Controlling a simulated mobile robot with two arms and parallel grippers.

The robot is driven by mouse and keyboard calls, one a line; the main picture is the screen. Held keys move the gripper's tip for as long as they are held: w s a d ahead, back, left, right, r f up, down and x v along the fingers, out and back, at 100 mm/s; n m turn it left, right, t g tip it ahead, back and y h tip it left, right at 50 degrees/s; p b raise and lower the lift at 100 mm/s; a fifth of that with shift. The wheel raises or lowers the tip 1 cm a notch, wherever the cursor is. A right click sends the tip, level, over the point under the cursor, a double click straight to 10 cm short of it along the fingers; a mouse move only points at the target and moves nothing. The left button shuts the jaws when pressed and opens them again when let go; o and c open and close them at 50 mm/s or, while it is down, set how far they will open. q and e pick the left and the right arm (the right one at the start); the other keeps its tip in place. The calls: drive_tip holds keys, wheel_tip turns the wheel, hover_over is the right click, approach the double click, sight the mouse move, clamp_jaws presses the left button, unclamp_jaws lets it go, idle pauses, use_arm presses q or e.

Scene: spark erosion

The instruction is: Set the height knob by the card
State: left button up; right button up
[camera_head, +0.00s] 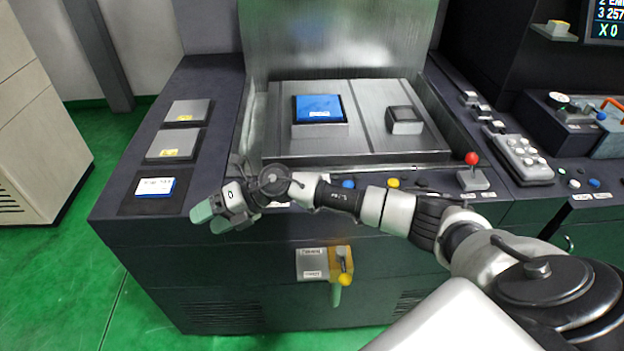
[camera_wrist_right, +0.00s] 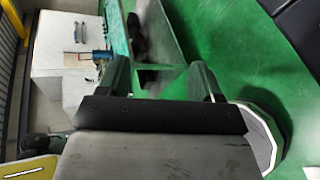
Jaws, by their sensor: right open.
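A small white card with a blue edge and print too small to read (camera_head: 152,186) lies on a dark plate at the machine's left end. My right gripper (camera_head: 216,216) reaches across the machine front from the right. Its greenish fingertips point left, just in front of the machine's front edge, to the right of and below the card. It is open and empty; in the right wrist view its two fingers (camera_wrist_right: 162,82) stand apart with green floor behind. I cannot tell which knob is the height knob; part of the front control strip is hidden by my arm. My left gripper is not in view.
A blue block (camera_head: 319,108) and a grey block (camera_head: 404,120) sit in the metal tank. A red-topped lever (camera_head: 472,160), a blue button (camera_head: 348,183) and a yellow button (camera_head: 393,183) line the front. A yellow-handled valve (camera_head: 343,266) is below. Green floor is clear at left.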

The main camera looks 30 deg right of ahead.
drive_tip(key=w+d+r+n+g+h+p, duration=0.1)
drive_tip(key=d+r+g+h, duration=0.15)
drive_tip(key=d+h, duration=0.75)
drive_tip(key=w+d+r+n+g+h, duration=0.1)
drive_tip(key=d+r+g+h, duration=0.15)
drive_tip(key=d, duration=1.45)
drive_tip(key=shift+t+h, duration=0.25)
drive_tip(key=shift+t, duration=0.25)
drive_tip(key=f, duration=0.3)
drive_tip(key=f+p, duration=0.1)
drive_tip(key=f, duration=0.2)
drive_tip(key=f+p, duration=0.1)
drive_tip(key=f, duration=0.3)
drive_tip(key=shift+a+f, duration=0.1)
drive_tip(key=shift+a, duration=0.15)
drive_tip(key=shift+c, duration=0.2)
drive_tip(key=c, duration=0.9)
drive_tip(key=shift+n, duration=0.3)
